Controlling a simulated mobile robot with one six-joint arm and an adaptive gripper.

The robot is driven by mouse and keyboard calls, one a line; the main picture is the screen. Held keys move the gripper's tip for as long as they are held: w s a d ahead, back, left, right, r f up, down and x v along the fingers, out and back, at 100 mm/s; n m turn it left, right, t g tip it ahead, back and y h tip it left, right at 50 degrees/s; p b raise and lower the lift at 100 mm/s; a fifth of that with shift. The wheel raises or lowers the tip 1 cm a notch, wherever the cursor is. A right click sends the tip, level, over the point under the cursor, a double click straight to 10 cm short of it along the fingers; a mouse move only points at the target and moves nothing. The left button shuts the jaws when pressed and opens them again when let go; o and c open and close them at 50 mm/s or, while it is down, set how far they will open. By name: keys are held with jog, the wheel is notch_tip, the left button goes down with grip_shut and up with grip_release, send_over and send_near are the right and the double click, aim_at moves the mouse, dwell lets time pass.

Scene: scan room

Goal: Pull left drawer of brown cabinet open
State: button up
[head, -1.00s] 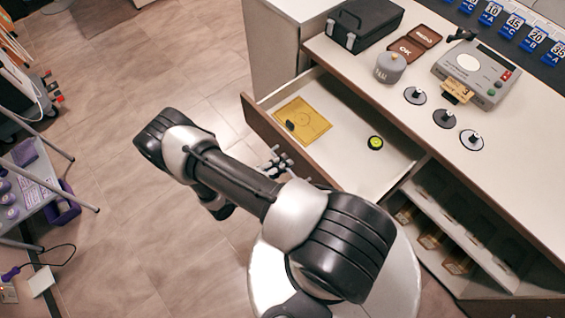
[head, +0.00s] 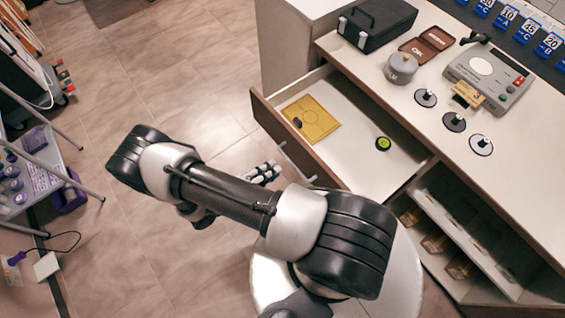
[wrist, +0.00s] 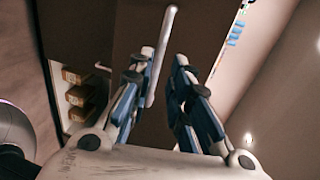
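The brown-fronted cabinet (head: 335,50) has its left drawer (head: 352,138) standing well open in the head view. The pale bar handle (head: 297,161) on the drawer's brown front is in plain sight. My gripper (head: 270,171) is just outside the drawer front, apart from the handle. In the wrist view, my gripper's two blue-grey fingers (wrist: 161,75) are spread with nothing held between them. The handle (wrist: 165,38) shows beyond the fingertips, against the brown drawer front (wrist: 112,30).
The drawer holds a yellow pad (head: 313,120) and a green-topped disc (head: 383,144). A black case (head: 377,25), a grey pot (head: 401,68) and a meter (head: 489,77) stand on top. Open shelves (head: 440,225) are at right.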

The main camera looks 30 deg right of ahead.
jog(key=v, duration=0.4)
dwell(0.5)
notch_tip(320, 180, up, 26)
jog(key=m+g+y, duration=0.4)
jog(key=m+y, duration=0.5)
jog(key=m, duration=1.1)
jog(key=s+r+m+t+y, duration=0.6)
jog(key=s+r+m, duration=0.4)
jog(key=r+m, duration=0.5)
jog(key=shift+a+m+t+y, duration=0.3)
jog(key=shift+a+m+t, duration=0.3)
jog(key=shift+m, duration=0.4)
